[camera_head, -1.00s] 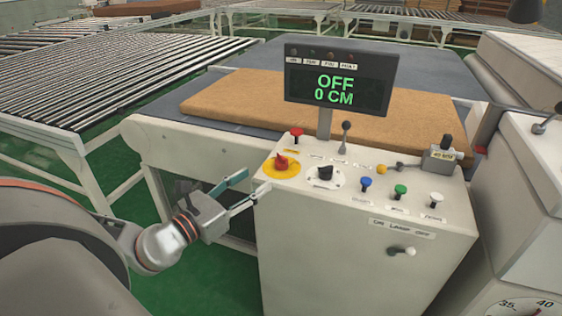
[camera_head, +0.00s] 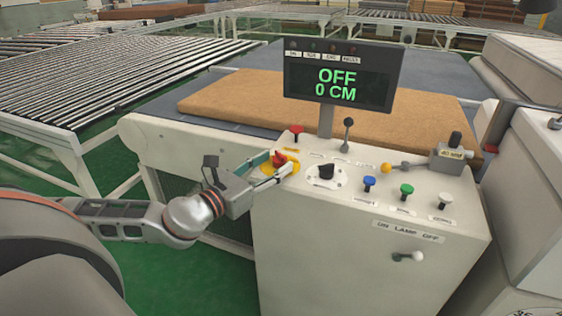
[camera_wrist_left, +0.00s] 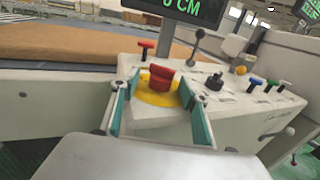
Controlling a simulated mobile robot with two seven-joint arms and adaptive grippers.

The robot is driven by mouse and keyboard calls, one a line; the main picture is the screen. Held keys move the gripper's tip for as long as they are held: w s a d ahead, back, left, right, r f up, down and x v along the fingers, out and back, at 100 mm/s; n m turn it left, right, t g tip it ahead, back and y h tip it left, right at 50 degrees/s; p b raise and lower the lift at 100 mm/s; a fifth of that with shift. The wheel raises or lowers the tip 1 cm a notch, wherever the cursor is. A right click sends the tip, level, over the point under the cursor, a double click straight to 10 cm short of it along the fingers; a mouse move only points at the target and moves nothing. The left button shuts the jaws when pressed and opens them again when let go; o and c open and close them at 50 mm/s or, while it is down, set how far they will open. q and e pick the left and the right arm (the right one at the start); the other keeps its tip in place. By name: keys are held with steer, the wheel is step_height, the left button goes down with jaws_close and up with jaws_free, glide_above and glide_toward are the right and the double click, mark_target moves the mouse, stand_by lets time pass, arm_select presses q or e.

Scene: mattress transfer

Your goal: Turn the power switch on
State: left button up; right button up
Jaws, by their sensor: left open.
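The control box (camera_head: 350,245) carries a red rotary power switch (camera_head: 279,158) on a yellow round plate at its left end. The switch (camera_wrist_left: 161,77) also shows in the left wrist view, between and just beyond my fingertips. My left gripper (camera_head: 272,168) is open, with its teal-padded fingers on either side of the yellow plate. I cannot tell whether either finger touches the switch. The display (camera_head: 338,80) above the box reads OFF and 0 CM. My right gripper is not in view.
A black knob (camera_head: 326,172), a red push knob (camera_head: 297,131), a lever (camera_head: 347,132) and blue, green and white buttons share the panel. A brown mattress slab (camera_head: 215,100) lies behind it. Roller conveyors (camera_head: 110,75) stand at the left; a white machine stands at the right.

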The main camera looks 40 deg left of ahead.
arm_select(q)
steer(key=shift+w+d, duration=0.15)
steer(key=shift+w, duration=1.3)
steer(key=shift+c, duration=0.5)
steer(key=c, duration=1)
